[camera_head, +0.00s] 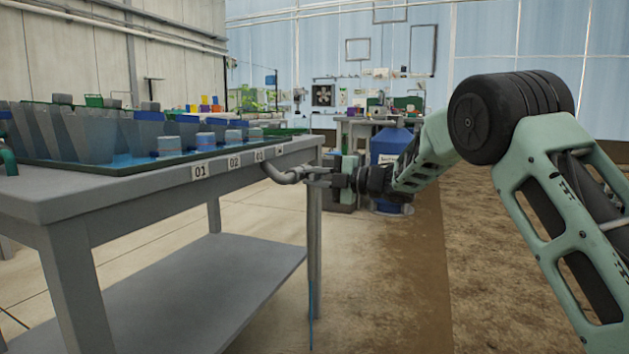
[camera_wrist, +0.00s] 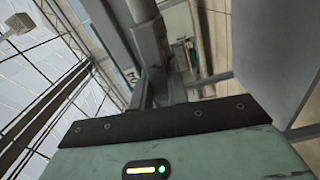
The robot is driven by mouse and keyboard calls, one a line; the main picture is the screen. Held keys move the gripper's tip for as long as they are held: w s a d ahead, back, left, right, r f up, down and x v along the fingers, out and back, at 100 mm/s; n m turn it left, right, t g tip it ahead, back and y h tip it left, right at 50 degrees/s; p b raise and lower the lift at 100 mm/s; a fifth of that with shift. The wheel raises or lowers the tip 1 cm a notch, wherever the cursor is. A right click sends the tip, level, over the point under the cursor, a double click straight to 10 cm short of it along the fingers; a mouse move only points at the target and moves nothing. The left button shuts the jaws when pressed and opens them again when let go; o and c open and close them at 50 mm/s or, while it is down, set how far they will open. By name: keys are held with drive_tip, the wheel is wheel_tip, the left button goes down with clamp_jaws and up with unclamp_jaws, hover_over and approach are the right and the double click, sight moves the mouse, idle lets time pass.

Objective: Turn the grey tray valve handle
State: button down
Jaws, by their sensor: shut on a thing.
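A grey valve with a bent pipe body (camera_head: 283,173) sticks out from the side edge of the bench, by the numbered labels, in the head view. My gripper (camera_head: 320,177) reaches it from the right, with the jaws shut on the valve's handle end. The handle is mostly hidden between the fingers. In the wrist view a grey bar (camera_wrist: 146,40) runs up from my gripper (camera_wrist: 163,88); I cannot tell there which part of the handle is held.
The grey bench (camera_head: 130,190) carries a green-edged tray with blue-lidded containers (camera_head: 168,146). Labels 01 and 02 (camera_head: 234,162) mark its edge. A bench leg (camera_head: 314,235) stands just below the valve. A blue drum (camera_head: 390,150) stands behind my forearm. Bare soil lies to the right.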

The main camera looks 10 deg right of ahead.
drive_tip(key=shift+f+n, duration=0.15)
drive_tip(key=shift+n, duration=0.35)
drive_tip(key=c, duration=1.4)
unclamp_jaws()
drive_tip(key=shift+o, duration=0.2)
drive_tip(key=p+v, duration=0.6)
drive_tip(key=v, duration=1.1)
drive_tip(key=shift+s+d, duration=0.15)
drive_tip(key=shift+d, duration=0.05)
